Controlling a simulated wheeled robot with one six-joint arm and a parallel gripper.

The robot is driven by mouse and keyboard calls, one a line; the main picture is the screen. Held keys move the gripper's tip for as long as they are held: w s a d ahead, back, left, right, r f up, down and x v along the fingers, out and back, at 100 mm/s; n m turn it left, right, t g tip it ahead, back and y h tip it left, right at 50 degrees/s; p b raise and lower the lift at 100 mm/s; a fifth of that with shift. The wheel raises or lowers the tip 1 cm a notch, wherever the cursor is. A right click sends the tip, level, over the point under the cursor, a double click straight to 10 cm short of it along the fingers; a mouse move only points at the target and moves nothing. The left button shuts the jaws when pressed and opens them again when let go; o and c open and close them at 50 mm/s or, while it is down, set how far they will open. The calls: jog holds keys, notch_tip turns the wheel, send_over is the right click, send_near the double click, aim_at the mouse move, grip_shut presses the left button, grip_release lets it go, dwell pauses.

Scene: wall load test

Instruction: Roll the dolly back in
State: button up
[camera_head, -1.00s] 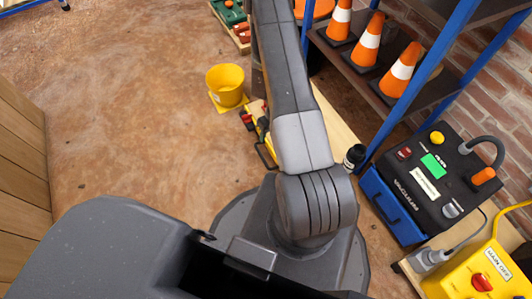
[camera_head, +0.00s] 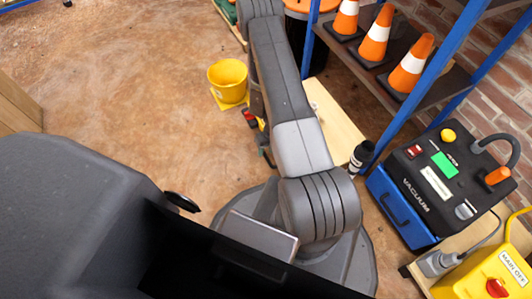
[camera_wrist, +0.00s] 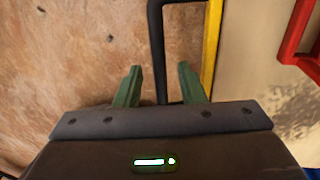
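In the wrist view my gripper (camera_wrist: 160,84) has two green fingers set apart. A black bar, which looks like a handle (camera_wrist: 157,45), runs between and beyond them, and I see clear gaps beside it. A yellow edge (camera_wrist: 210,45) and a pale board (camera_wrist: 245,70) lie to its right; they may belong to the dolly. In the head view a pale wooden board (camera_head: 337,122) lies low beside the shelf, partly behind my arm. I cannot tell for sure that it is the dolly. My gripper is hidden there.
A yellow bucket (camera_head: 228,78) stands on the brown floor. A blue-framed shelf (camera_head: 410,95) holds orange cones (camera_head: 377,40). A blue and black vacuum unit (camera_head: 430,190) and a yellow box (camera_head: 490,275) are at right. A red frame (camera_wrist: 300,45) is at the wrist view's right. Floor at left is clear.

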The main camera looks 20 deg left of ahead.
jog(key=shift+s+a+f, duration=0.1)
jog(key=shift+f, duration=0.4)
grip_shut()
